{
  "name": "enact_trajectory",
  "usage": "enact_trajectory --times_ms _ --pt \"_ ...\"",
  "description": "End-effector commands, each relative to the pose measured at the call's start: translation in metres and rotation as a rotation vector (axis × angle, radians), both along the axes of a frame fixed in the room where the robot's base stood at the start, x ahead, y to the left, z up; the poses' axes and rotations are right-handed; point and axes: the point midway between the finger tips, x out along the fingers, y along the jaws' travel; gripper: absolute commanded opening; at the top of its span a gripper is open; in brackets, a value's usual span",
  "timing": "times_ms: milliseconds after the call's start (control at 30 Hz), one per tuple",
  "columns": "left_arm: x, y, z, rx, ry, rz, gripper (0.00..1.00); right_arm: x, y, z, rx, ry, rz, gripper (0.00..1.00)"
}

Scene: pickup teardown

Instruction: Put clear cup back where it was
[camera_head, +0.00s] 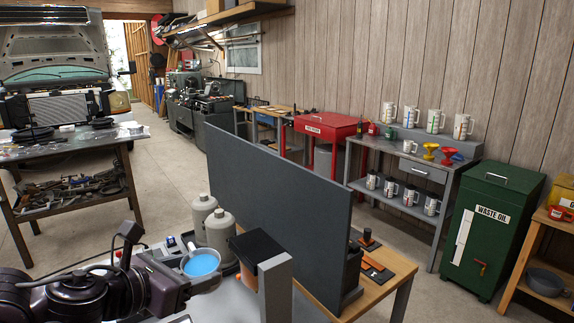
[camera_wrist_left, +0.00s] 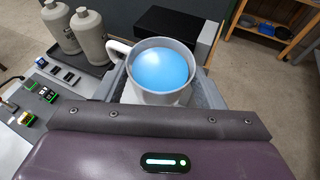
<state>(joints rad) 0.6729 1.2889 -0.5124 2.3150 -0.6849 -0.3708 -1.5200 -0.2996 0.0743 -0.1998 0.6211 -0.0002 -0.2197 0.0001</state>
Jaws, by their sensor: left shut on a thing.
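A pale cup (camera_head: 201,276) with a handle holds bright blue liquid. It stands upright at the end of my left arm, at the bottom of the head view, and it also shows in the left wrist view (camera_wrist_left: 150,97). My left gripper (camera_head: 188,284) is shut on this cup, with the cup between its grey fingers in the wrist view. I cannot tell whether the cup's base touches the surface below. Several white cups with handles (camera_head: 435,121) stand on the grey workbench (camera_head: 416,160) at the right, with others on its lower shelf. My right gripper is not in view.
Two grey bottles (camera_head: 220,230) stand close beyond the held cup. A tall dark panel (camera_head: 275,190) stands between it and the grey workbench. A black-topped box (camera_head: 256,246) is right of the cup. A green waste oil cabinet (camera_head: 491,225) stands at the right.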

Motion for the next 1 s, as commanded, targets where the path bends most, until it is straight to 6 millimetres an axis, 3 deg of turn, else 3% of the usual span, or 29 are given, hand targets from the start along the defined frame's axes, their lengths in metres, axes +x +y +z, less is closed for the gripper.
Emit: enact_trajectory --times_ms 200,467,733,1000 --pt "0.007 0.01 -0.009 -0.005 -0.001 0.283 0.37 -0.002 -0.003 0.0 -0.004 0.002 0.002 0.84" --pt "0.014 0.022 -0.016 -0.004 0.0 0.508 0.37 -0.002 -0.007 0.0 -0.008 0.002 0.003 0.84" --pt "0.014 -0.009 -0.008 -0.011 0.006 0.446 0.37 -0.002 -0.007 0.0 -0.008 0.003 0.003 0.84" --pt "0.014 -0.021 -0.001 -0.01 0.007 0.42 0.37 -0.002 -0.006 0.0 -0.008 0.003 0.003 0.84"
